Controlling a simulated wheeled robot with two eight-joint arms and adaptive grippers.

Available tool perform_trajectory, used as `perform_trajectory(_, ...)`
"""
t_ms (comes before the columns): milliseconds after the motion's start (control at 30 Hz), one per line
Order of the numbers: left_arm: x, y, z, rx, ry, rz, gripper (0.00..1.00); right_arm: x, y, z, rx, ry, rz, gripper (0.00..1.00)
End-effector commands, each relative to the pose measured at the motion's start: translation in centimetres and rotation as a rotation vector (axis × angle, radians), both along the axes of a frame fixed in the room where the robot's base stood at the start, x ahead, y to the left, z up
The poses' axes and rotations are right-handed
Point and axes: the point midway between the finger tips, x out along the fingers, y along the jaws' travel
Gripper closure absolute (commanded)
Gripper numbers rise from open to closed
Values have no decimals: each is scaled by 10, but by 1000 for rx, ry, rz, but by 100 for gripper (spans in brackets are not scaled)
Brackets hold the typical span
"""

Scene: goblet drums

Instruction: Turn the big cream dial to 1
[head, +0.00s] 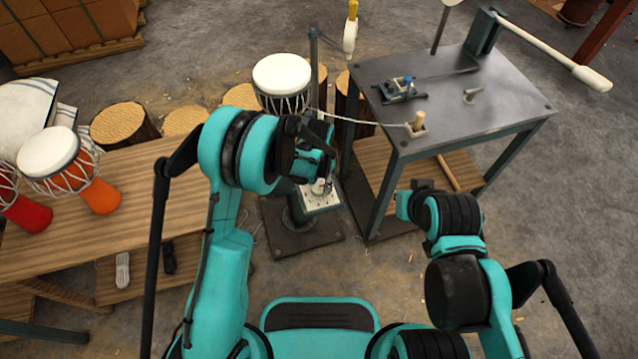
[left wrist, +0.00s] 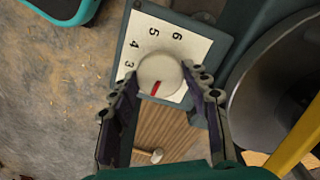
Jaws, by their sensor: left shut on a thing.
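The big cream dial (left wrist: 160,70) is round, with a red mark on its lower edge in the left wrist view. It sits on a white number plate (left wrist: 192,48), where 6, 5, 4 and 3 show above and left of the dial. The other numbers are hidden, so I cannot tell which one the mark meets. In the head view the dial (head: 320,187) and plate (head: 322,203) are small, on a dark stand. My left gripper (left wrist: 161,82) is shut on the dial, one finger on each side. My right gripper (head: 415,195) is beside the steel table, its fingers unclear.
The steel table (head: 500,112) stands right of the dial stand, with a blue clamp device (head: 402,88) and a long cream-ended lever (head: 590,78). A cream-topped drum (head: 282,75) is behind my left gripper. A wooden bench (head: 120,205) with drums is at the left.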

Motion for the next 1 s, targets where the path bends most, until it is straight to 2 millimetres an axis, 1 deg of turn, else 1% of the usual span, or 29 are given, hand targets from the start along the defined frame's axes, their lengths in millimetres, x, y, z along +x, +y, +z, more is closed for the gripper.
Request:
perform_trajectory(200, 0, 0, 0, 0, 0, 129, 82, 0, 0, 0, 0, 0, 0, 100)
perform_trajectory(400, 0, 0, 0, 0, 0, 197, 82, 0, 0, 0, 0, 0, 0, 100)
perform_trajectory(933, 0, 0, 0, 1, 1, 225, 82, 0, 0, 0, 0, 0, 0, 100)
perform_trajectory(967, 0, 0, 0, 1, 1, 225, 51, 0, 0, 0, 0, 0, 0, 100)
perform_trajectory(1000, 0, 0, 0, 1, 1, 225, 40, 0, 0, 0, 0, 0, 0, 100)
